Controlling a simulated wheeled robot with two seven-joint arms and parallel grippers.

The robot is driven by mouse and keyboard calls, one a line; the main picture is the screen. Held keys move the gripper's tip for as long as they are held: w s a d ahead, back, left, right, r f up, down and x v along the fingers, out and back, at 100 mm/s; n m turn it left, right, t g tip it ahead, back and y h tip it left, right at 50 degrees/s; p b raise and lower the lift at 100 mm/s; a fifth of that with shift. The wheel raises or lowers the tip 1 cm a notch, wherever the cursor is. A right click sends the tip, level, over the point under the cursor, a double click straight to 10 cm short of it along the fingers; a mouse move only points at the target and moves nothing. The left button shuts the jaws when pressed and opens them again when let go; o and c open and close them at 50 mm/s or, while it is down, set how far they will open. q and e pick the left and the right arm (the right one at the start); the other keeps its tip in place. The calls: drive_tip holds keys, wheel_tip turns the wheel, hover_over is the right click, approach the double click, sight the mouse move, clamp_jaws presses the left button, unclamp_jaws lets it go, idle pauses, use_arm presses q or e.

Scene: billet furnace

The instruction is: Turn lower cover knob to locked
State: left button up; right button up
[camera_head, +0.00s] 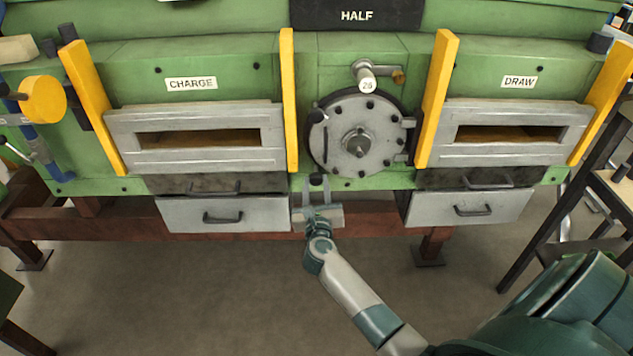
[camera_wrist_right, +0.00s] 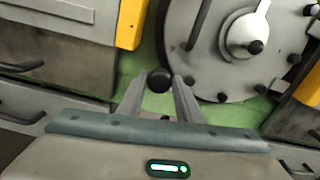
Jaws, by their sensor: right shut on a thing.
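The round grey cover (camera_head: 352,138) sits on the green furnace front between the two yellow posts, with dark bolts around its rim and a hub at its centre. It fills the upper right of the right wrist view (camera_wrist_right: 215,70). The lower cover knob (camera_head: 317,180) is a black ball just below the cover's lower left edge. My right gripper (camera_head: 317,186) reaches up to it from below, its two fingers shut on the knob (camera_wrist_right: 158,79). How far the knob is turned is hard to tell. My left gripper is not in view.
A second black knob (camera_head: 318,116) is at the cover's upper left. A dark stand is at the right.

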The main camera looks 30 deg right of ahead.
drive_tip(key=n+p, duration=0.3)
drive_tip(key=shift+a+r+n, duration=0.1)
drive_tip(key=shift+r+n, duration=0.1)
drive_tip(key=shift+n, duration=0.1)
drive_tip(key=n+p, duration=0.3)
drive_tip(key=n, duration=0.1)
drive_tip(key=shift+f+n, duration=0.1)
drive_tip(key=shift+n, duration=0.2)
drive_tip(key=n+p, duration=0.2)
drive_tip(key=n, duration=0.2)
drive_tip(key=shift+w+a+p, duration=0.1)
drive_tip(key=shift+p, duration=0.25)
drive_tip(key=shift+f+n+p, duration=0.15)
drive_tip(key=shift+n+p, duration=0.3)
drive_tip(key=shift+n, duration=0.65)
drive_tip(key=shift+f+n+p, duration=0.1)
drive_tip(key=shift+n+p, duration=0.3)
drive_tip(key=shift+n, duration=0.7)
drive_tip(key=o, duration=1)
